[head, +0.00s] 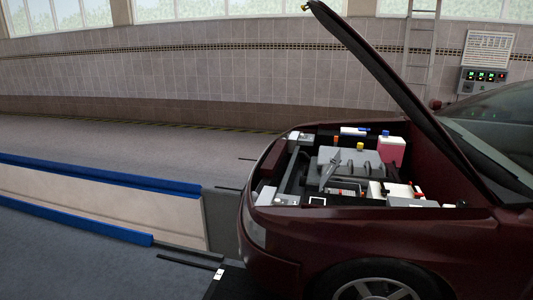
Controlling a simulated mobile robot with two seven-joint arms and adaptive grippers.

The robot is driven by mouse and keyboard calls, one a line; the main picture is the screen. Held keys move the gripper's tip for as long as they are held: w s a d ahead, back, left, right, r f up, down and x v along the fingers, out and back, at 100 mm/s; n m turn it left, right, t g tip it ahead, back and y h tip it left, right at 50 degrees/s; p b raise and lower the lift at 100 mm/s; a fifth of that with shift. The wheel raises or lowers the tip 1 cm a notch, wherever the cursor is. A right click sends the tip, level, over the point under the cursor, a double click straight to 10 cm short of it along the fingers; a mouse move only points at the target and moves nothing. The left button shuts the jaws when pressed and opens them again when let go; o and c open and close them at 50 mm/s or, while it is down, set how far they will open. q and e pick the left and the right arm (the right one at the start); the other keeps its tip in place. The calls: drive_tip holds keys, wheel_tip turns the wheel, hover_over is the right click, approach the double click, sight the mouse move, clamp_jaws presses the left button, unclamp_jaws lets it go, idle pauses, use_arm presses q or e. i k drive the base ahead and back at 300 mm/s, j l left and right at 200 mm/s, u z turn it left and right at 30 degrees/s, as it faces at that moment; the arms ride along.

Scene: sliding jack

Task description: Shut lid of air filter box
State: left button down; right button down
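The dark red car (300,250) stands at the right with its hood (385,80) raised, and its engine bay is open to view. A grey tilted piece (331,171) stands up in the front part of the bay. It may be the raised lid of the air filter box, but it is too small to be sure. A low dark part (346,191) lies just behind and below it. A grey engine cover (350,158) sits in the middle of the bay. Neither of my grippers is in view.
A pink-red container (391,150) and a white box (400,190) are also in the bay. The raised hood slants over the bay's right side. A pit with blue edges (100,205) lies left of the car. The floor (120,135) beyond it is clear.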

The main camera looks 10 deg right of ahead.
sight(335, 162)
drive_tip(key=l+u, duration=0.1)
drive_tip(key=u, duration=0.3)
drive_tip(key=l+u, duration=0.15)
drive_tip(key=u, duration=0.3)
drive_tip(key=l+u, duration=0.15)
drive_tip(key=u, duration=0.25)
drive_tip(key=k+l, duration=0.1)
drive_tip(key=l, duration=0.95)
drive_tip(key=k, duration=0.05)
